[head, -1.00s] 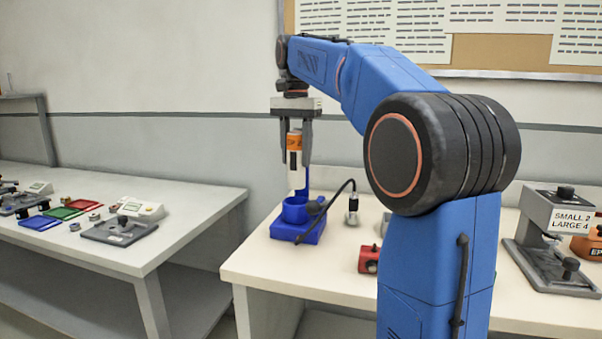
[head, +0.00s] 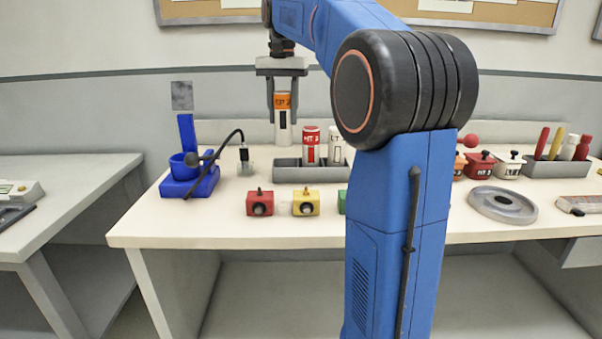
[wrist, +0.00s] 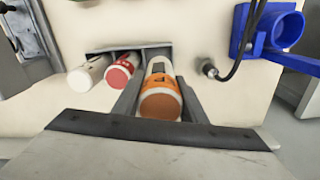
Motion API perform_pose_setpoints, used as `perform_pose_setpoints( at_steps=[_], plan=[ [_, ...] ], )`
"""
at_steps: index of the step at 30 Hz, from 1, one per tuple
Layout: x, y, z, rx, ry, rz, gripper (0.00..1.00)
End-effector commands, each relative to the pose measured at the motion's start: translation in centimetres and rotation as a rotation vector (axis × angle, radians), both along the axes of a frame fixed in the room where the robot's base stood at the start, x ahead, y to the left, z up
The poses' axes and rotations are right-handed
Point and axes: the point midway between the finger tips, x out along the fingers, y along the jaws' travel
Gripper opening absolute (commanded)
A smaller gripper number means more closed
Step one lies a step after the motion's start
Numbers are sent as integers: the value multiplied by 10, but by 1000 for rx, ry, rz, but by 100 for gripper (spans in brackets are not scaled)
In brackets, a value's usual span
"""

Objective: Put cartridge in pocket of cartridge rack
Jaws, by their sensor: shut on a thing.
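My gripper (head: 284,108) is shut on the cartridge (head: 283,126), which is white with an orange band marked EP 2. The cartridge hangs upright above the left part of the grey cartridge rack (head: 290,175). A red-topped cartridge (head: 311,146) and a white cartridge (head: 335,145) stand in the rack to its right. In the wrist view the held cartridge (wrist: 160,97) is between my fingers, with the rack (wrist: 118,47) beyond.
A blue holder (head: 190,187) with a black cable stands left of the rack. Small red (head: 260,203) and yellow (head: 306,203) blocks sit in front of it. A round grey dish (head: 502,205) lies to the right. The bench's left front is clear.

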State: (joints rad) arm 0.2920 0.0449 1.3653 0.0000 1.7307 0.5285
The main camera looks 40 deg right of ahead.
Motion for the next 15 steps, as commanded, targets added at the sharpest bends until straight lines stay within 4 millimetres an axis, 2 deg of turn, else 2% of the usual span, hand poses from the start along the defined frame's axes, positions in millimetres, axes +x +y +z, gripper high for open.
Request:
perform_pose_setpoints(
  at_steps=[9,15],
  plan=[
    [-1,0,-47,1,2,2,13],
    [0,0,-59,1,1,2,13]
  ],
)
